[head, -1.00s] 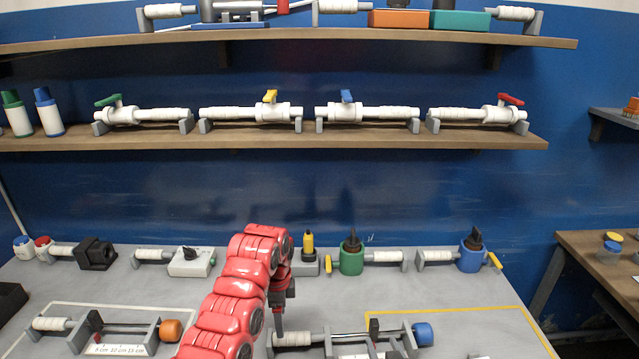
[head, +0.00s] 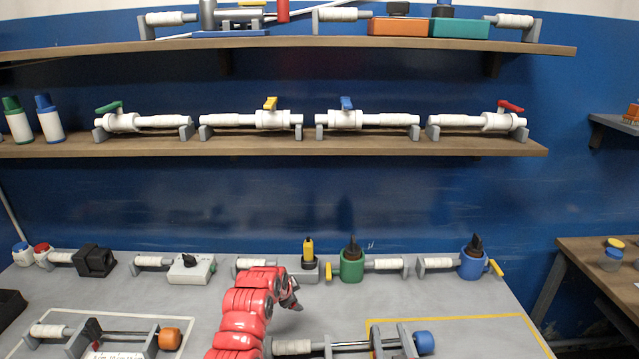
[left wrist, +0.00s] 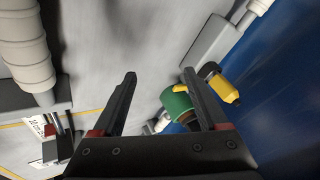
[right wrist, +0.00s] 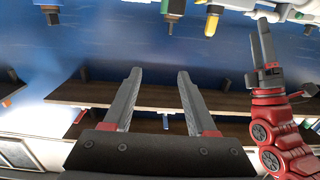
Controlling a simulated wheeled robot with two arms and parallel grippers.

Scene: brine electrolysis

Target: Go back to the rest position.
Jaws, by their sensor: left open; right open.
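In the head view one red arm of mine reaches in from the bottom, and its small dark gripper (head: 291,293) hangs above the grey bench (head: 400,300), holding nothing that I can see. In the left wrist view my left gripper (left wrist: 160,80) is open with nothing between its fingers, and a green pot (left wrist: 176,103) shows beyond them. In the right wrist view my right gripper (right wrist: 159,75) is open and empty, facing the blue wall, with the scene upside down. My other arm's gripper (right wrist: 265,62) shows there at the right.
A frame with an orange knob (head: 169,339) stands to the left. The green pot (head: 351,265) and a blue pot (head: 473,264) stand at the back. Shelves (head: 380,147) hang above.

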